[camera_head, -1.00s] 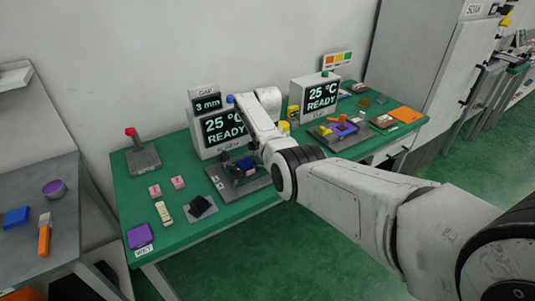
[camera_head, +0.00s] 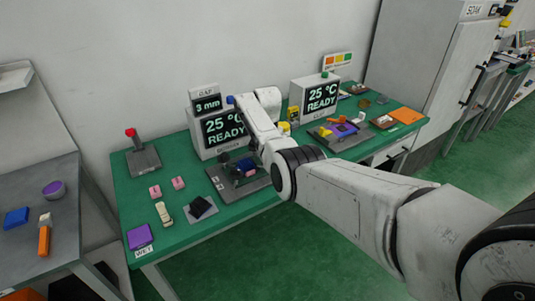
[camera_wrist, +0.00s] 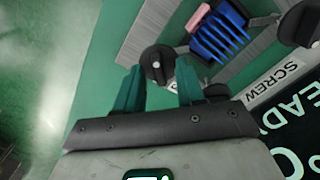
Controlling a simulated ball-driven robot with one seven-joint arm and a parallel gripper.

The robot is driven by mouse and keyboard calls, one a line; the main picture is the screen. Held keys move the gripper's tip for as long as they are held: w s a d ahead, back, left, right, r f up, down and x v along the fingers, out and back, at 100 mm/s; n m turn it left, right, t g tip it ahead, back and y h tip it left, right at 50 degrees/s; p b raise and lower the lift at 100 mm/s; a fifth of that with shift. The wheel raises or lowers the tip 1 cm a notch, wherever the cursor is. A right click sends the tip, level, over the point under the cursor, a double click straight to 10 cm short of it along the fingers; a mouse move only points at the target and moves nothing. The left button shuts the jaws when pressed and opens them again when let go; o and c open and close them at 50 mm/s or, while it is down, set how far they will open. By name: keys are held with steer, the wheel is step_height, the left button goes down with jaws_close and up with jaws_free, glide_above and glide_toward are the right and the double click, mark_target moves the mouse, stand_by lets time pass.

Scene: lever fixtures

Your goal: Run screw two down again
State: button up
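The screw fixture (camera_head: 228,191) is a grey plate below the left display (camera_head: 224,127), partly hidden by my arm. It bears a blue finned block (camera_wrist: 220,36) with a pink part (camera_wrist: 199,17). In the wrist view, one round black screw knob (camera_wrist: 157,65) is at my fingertips and another black knob (camera_wrist: 301,24) is at the upper right. Which one is screw two cannot be read. My gripper (camera_wrist: 159,72) has its green fingers apart, one on each side of the nearer knob. Whether they press on it cannot be told.
The left display reads 25 °C READY, with a 3 mm gap sign (camera_head: 206,104) on top. A red-knobbed lever (camera_head: 131,133) stands at left. A second display (camera_head: 320,97) and a loaded plate are at right.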

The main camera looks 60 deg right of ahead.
step_height(320, 180, up, 11)
steer(key=shift+b, duration=0.3)
stand_by(0.4)
steer(key=shift+f, duration=0.15)
stand_by(0.3)
steer(key=s+a+f+n, duration=0.2)
steer(key=a+f+n, duration=0.1)
steer(key=a+f, duration=0.7)
steer(key=s+a+f+n, duration=0.35)
steer(key=a+f, duration=0.45)
steer(key=a, duration=0.4)
steer(key=s+a+n+t, duration=0.1)
steer(key=s+a+n, duration=0.7)
steer(key=s+a, duration=1)
steer(key=shift+s+f, duration=0.4)
steer(key=shift+s, duration=0.25)
steer(key=shift+n, duration=0.25)
